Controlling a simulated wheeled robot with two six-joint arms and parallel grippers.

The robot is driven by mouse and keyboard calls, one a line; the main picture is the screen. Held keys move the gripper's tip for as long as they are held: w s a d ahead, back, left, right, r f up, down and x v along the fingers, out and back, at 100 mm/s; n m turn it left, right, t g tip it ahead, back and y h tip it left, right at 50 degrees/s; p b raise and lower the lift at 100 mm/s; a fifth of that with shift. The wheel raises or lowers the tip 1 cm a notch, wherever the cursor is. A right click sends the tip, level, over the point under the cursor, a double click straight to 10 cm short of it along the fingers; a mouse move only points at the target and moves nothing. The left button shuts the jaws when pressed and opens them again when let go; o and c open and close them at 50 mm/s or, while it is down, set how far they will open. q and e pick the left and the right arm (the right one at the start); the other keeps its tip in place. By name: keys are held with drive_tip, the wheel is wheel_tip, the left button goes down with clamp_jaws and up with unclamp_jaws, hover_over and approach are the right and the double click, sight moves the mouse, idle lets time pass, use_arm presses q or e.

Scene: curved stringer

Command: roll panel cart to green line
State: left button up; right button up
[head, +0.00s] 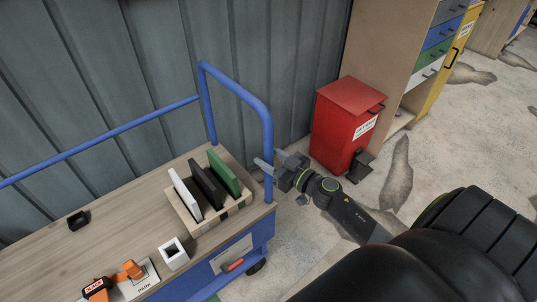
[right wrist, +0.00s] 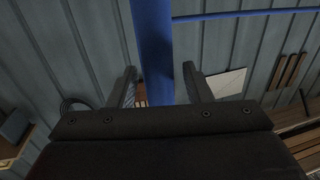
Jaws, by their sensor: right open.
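The panel cart (head: 120,215) has a wooden top and a blue tubular handle frame (head: 262,112). It stands along the grey corrugated wall at the left of the head view. My right gripper (head: 270,161) is open at the right upright of the handle. In the right wrist view the blue upright (right wrist: 153,45) shows between the two spread fingers (right wrist: 160,82), which do not grip it. How deep the upright sits between them I cannot tell. No green line shows. My left gripper is not in view.
A wooden rack (head: 221,215) with white, black and green panels stands on the cart top, near a white square block (head: 173,253) and an orange tool (head: 131,269). A red bin (head: 340,128) stands right of the cart. Open stained floor (head: 440,140) lies further right.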

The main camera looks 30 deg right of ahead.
drive_tip(key=shift+w, duration=0.25)
clamp_jaws()
idle(0.3)
